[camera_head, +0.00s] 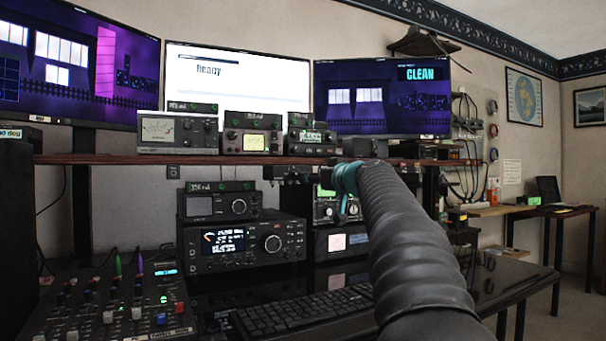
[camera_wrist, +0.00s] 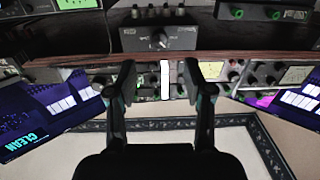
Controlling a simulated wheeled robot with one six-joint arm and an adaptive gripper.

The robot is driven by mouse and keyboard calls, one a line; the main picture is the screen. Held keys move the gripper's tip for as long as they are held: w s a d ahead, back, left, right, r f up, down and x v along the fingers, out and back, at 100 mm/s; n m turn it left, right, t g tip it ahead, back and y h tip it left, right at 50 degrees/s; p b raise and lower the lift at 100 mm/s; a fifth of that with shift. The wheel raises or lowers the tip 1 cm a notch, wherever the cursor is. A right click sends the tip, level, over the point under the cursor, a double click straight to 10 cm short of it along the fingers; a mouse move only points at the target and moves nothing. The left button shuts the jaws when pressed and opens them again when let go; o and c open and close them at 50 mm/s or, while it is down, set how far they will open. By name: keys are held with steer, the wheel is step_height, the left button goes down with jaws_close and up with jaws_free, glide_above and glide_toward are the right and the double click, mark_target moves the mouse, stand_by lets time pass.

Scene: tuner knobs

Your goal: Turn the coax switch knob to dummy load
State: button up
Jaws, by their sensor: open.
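In the wrist view, which looks upside down, a dark box that looks like the coax switch (camera_wrist: 130,39) sits by the shelf edge. Its knob (camera_wrist: 159,40) is on the front face. Its labels are too small to read, and I cannot tell the knob's setting. My gripper (camera_wrist: 158,76) is open, its two fingers apart with nothing held between them. The knob shows beyond the fingertips, near the middle between them, and appears apart from them. In the head view my arm reaches in from the lower right; I cannot make out the knob there.
A wooden shelf (camera_head: 90,159) runs across, carrying several meters and radios under three monitors. A large radio (camera_head: 245,243), a keyboard (camera_head: 300,311) and a mixer (camera_head: 110,310) are on the desk below. Connectors (camera_wrist: 158,12) stick out of the box.

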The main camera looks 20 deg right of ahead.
mark_target(297, 176)
steer(key=w+p, duration=0.1)
steer(key=w, duration=0.2)
steer(key=w+p, duration=0.1)
steer(key=w, duration=0.1)
steer(key=w+p, duration=0.1)
steer(key=w, duration=0.2)
steer(key=shift+w+a, duration=0.25)
steer(key=shift+w, duration=0.1)
jaws_close()
